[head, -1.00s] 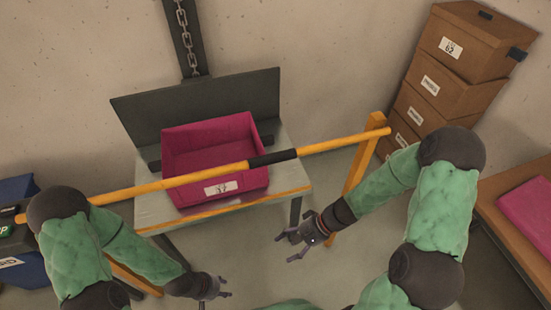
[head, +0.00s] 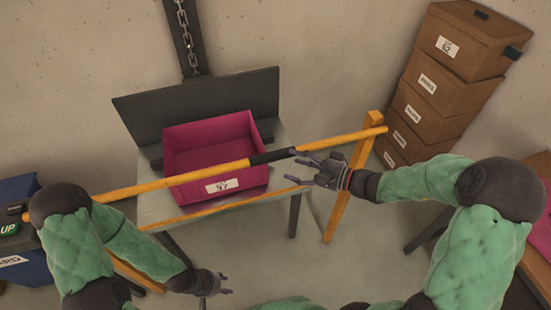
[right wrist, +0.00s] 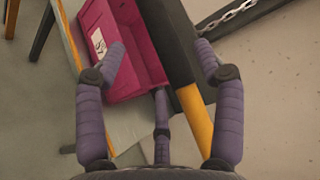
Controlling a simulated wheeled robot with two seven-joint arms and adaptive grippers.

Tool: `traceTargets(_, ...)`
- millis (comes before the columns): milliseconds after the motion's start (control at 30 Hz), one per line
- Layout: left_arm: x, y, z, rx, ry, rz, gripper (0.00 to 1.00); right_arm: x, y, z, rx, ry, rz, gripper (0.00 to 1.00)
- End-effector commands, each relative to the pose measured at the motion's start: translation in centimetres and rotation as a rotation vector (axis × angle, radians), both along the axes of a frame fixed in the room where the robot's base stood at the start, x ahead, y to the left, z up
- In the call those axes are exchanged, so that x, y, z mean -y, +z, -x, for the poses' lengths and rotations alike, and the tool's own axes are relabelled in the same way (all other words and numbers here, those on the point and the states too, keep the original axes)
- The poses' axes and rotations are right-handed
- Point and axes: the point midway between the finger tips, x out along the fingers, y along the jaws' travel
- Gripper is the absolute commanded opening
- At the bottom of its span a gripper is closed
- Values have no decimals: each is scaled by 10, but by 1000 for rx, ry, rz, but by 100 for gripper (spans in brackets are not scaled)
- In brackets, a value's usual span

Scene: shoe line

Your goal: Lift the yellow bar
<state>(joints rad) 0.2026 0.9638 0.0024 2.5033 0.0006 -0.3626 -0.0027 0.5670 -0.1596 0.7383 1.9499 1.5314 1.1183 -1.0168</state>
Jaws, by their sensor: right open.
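The yellow bar (head: 335,139), with a black middle section, runs across the scene in front of a pink bin. Its right end rests at a yellow upright post (head: 350,185). My left forearm hides part of its left end. My right gripper (head: 292,166) is open and empty, with a fingertip overlapping the bar just right of the black section. In the right wrist view the bar (right wrist: 194,115) passes between the spread fingers; the depth gap is unclear. My left gripper (head: 228,284) hangs low, below and apart from the bar; its finger opening is unclear.
The pink bin (head: 183,150) stands on a small table (head: 150,210) with a dark back panel, behind the bar. A chain hangs above it. Brown boxes (head: 435,85) are stacked at the right. A blue bin (head: 30,270) is at the left. Floor between my arms is clear.

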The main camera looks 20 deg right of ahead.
Motion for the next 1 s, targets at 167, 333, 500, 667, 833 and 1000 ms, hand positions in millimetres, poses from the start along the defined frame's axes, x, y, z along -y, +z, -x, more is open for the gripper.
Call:
traceTargets(167, 0, -6, 0, 0, 0, 0, 40, -26, -6, -21, -1, 7, -1, 69)
traceTargets(333, 0, -9, 0, 0, 0, 0, 40, -42, -9, -36, -2, 5, 0, 69)
traceTargets(500, 0, -11, 0, 0, 0, 0, 40, -50, -10, -44, -1, 3, -1, 69)
traceTargets(667, 0, -11, 0, 0, 0, 0, 40, -51, -10, -46, -2, 1, 1, 69)
traceTargets(833, 0, -11, 0, 0, 0, 0, 40, -51, -10, -46, -3, 1, 0, 69)
traceTargets(1000, 0, -11, 0, 0, 0, 0, 40, -51, -10, -46, -3, 1, 0, 21)
